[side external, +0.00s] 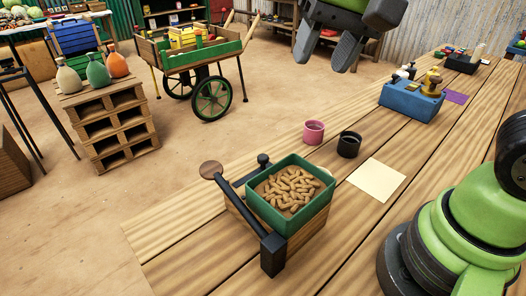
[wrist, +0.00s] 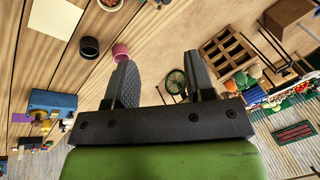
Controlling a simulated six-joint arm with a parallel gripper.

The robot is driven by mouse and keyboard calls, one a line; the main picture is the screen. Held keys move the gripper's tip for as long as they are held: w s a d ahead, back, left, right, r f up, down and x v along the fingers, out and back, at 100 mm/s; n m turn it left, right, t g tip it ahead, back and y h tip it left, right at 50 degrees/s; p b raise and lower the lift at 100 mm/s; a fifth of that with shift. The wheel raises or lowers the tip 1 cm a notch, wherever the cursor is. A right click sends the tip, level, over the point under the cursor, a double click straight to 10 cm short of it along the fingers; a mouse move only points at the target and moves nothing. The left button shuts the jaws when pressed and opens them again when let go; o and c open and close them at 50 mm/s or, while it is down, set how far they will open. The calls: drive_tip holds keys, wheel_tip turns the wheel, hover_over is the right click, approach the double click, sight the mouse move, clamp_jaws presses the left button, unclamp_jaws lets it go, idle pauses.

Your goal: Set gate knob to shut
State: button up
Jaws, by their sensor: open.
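A wooden box (side external: 308,226) with a green tray (side external: 283,218) of brown pellets on top stands at the front of the table. A black bar (side external: 243,213) runs along its left side, with a round wooden disc (side external: 212,170) at its far end and a black block at its near end. A small black knob (side external: 263,160) stands behind the tray. I cannot tell for sure which part is the gate knob, or its setting. My gripper (side external: 328,48) is open and empty, high above and well behind the box; its two fingers also show in the wrist view (wrist: 160,65).
A pink cup (side external: 314,132), a black cup (side external: 349,144) and a cream sheet (side external: 377,179) lie between the box and a blue box (side external: 411,101) with yellow and black parts. A purple sheet (side external: 456,97) lies beyond. The floor left of the table holds a cart and pallets.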

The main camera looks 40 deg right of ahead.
sight(263, 156)
drive_tip(key=w+a+f+g, duration=0.1)
drive_tip(key=w+f, duration=0.1)
drive_tip(key=f, duration=0.5)
drive_tip(key=w+a+f+m+g+h, duration=0.1)
drive_tip(key=w+f, duration=0.2)
drive_tip(key=f, duration=0.3)
drive_tip(key=w+a+f+m+g, duration=0.1)
drive_tip(key=w+f, duration=0.2)
drive_tip(key=f, duration=0.4)
drive_tip(key=shift+w+a+f, duration=0.1)
drive_tip(key=shift+w+f, duration=0.1)
drive_tip(key=shift+f, duration=0.1)
clamp_jaws()
